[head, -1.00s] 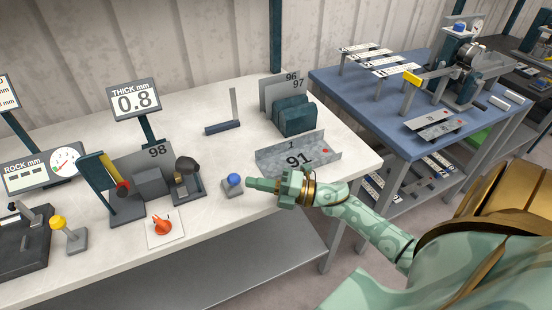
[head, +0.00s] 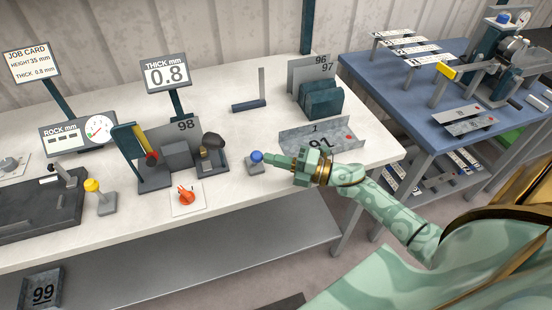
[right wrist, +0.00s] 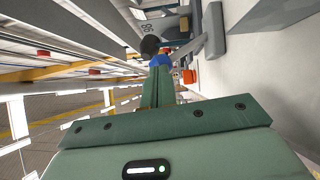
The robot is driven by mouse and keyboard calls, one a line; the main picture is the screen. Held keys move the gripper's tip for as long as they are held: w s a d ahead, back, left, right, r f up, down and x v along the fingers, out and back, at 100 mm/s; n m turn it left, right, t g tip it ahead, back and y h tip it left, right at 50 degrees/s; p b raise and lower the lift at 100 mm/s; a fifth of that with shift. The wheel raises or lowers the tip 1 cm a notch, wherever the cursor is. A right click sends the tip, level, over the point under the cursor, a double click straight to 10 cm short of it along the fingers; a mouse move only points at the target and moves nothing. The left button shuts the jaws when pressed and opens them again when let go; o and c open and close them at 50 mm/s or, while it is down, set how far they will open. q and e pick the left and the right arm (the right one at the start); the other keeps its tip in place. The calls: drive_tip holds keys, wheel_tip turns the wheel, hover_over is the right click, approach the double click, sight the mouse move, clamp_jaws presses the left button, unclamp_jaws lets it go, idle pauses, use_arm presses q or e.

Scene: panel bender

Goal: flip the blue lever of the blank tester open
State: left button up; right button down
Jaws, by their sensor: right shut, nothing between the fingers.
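The blue lever shows as a blue ball knob (head: 257,156) above a small grey base (head: 254,168) on the white bench, right of the device marked 98 (head: 176,155). My right gripper (head: 269,159) is shut and empty, its fingertips at the right side of the knob. In the right wrist view the blue knob (right wrist: 160,61) shows just beyond the shut fingers (right wrist: 158,85). Whether they touch it I cannot tell. My left gripper is not in view.
A black knob (head: 213,141) stands left of the blue one. The bench's front edge is close.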

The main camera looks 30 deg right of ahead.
drive_tip(key=w+m+g+p, duration=0.1)
drive_tip(key=w+m+p, duration=0.1)
drive_tip(key=p, duration=0.1)
drive_tip(key=w+d+r+m+g+h+p, duration=0.1)
drive_tip(key=w+m+g+p, duration=0.1)
drive_tip(key=p, duration=0.2)
drive_tip(key=w+r+m+g+h+p, duration=0.1)
drive_tip(key=w+m+p, duration=0.1)
drive_tip(key=p, duration=0.1)
drive_tip(key=shift+w+d+g+p, duration=0.1)
drive_tip(key=shift+d+g+p, duration=0.2)
drive_tip(key=shift+p, duration=0.1)
drive_tip(key=shift+r, duration=0.2)
drive_tip(key=shift+a+r+p, duration=0.1)
drive_tip(key=shift+r+p, duration=0.65)
